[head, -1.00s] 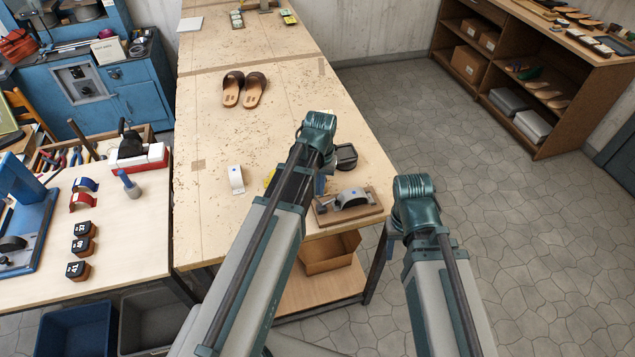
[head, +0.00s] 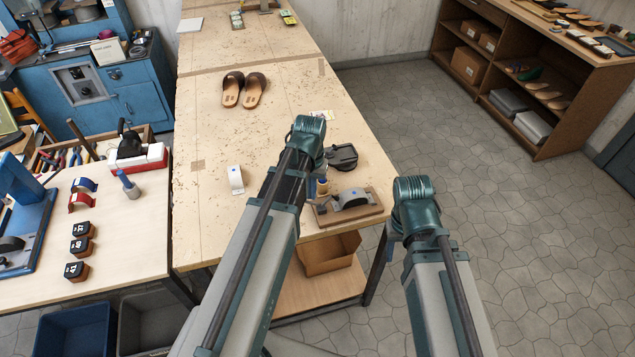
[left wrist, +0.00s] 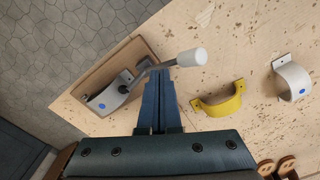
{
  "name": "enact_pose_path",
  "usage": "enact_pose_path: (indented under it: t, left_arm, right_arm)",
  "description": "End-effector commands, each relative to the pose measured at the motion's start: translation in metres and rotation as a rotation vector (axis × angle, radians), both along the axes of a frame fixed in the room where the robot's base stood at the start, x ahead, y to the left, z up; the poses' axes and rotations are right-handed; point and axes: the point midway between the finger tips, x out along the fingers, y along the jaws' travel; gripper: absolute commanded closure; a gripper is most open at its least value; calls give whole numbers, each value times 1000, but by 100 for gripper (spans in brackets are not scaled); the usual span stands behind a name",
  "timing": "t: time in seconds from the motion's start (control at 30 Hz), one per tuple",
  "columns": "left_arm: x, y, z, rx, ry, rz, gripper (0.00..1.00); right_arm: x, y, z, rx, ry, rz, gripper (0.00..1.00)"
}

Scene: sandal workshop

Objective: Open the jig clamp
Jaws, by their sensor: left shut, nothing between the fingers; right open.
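The jig (head: 375,208) is a brown wooden board with a pale curved form, at the front right corner of the middle table. In the left wrist view its board (left wrist: 92,76) carries the grey clamp with a blue dot (left wrist: 106,100). The clamp's bent metal lever ends in a white handle (left wrist: 190,57) that sticks out past the board. My left gripper (left wrist: 158,82) is shut and empty, its blue fingertips close beside the lever shaft; I cannot tell whether they touch. In the head view my left arm partly hides it. My right gripper (head: 393,230) is mostly hidden by its wrist, right of the table.
A yellow strap piece (left wrist: 223,100) and a white strap piece (left wrist: 292,80) lie on the table near the jig. The white one also shows in the head view (head: 236,179). A pair of sandals (head: 243,90) is further back. An open box (head: 328,255) sits on the shelf below.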

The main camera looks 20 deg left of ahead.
Motion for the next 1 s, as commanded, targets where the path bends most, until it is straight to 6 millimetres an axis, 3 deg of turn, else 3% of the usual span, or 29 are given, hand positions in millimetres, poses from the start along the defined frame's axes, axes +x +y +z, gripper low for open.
enact_pose_path:
  t: [0.27, 1.0]
  left_arm:
    - [1, -1, 10, 0, 0, 0, 100]
    - [7, -10, 77, 0, 0, -1, 100]
  right_arm:
    - [0, 0, 10, -1, -1, 4, 50]
    - [0, 0, 77, 0, 1, 1, 50]
